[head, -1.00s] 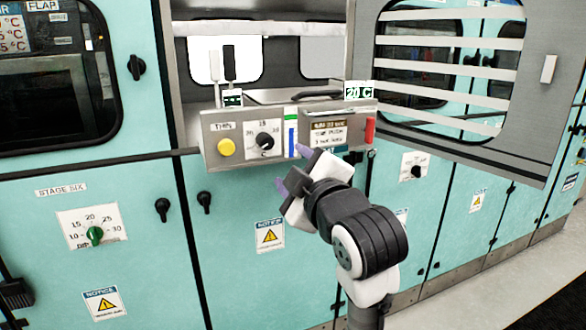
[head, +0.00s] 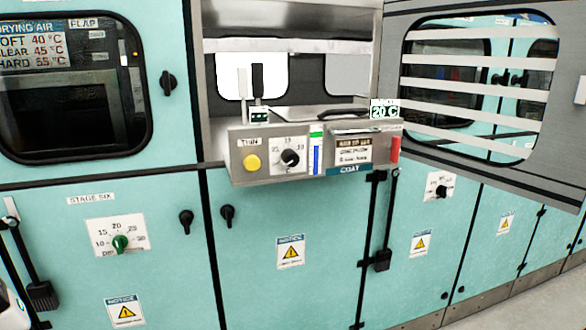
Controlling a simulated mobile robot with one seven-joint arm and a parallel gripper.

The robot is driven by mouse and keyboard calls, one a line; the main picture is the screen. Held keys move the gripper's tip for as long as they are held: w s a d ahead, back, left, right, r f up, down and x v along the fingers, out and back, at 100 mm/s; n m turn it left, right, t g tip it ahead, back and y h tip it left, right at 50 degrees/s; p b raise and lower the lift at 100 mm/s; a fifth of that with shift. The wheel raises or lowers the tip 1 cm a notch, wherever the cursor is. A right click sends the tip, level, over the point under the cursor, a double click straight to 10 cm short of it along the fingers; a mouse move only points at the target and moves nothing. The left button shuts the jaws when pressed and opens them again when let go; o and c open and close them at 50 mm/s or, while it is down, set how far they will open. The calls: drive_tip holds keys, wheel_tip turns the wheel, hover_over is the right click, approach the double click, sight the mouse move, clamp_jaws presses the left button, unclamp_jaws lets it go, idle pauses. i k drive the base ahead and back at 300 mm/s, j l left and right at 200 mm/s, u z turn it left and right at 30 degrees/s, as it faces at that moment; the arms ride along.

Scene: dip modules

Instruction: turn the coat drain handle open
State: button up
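The coat unit (head: 315,155) is a grey metal box with a blue COAT label (head: 349,170), a yellow button, a black dial and a red piece at its right end. Below its right end, a dark lever (head: 389,215) with a black block at its foot hangs close to upright along the teal panel. No drain label is readable, so I cannot tell for sure that this lever is the drain handle. My gripper is not in view. A white and dark piece, perhaps of my arm, shows at the lower left edge.
A similar lever (head: 28,258) hangs at the far left. Black latches (head: 227,214) and a green dial (head: 120,243) stick out from the teal panels. A slatted grey door (head: 480,95) stands at the right. Floor shows at the lower right.

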sight(394, 148)
drive_tip(key=i+l, duration=0.1)
drive_tip(key=l, duration=0.75)
drive_tip(key=i+l, duration=0.15)
drive_tip(key=l, duration=0.25)
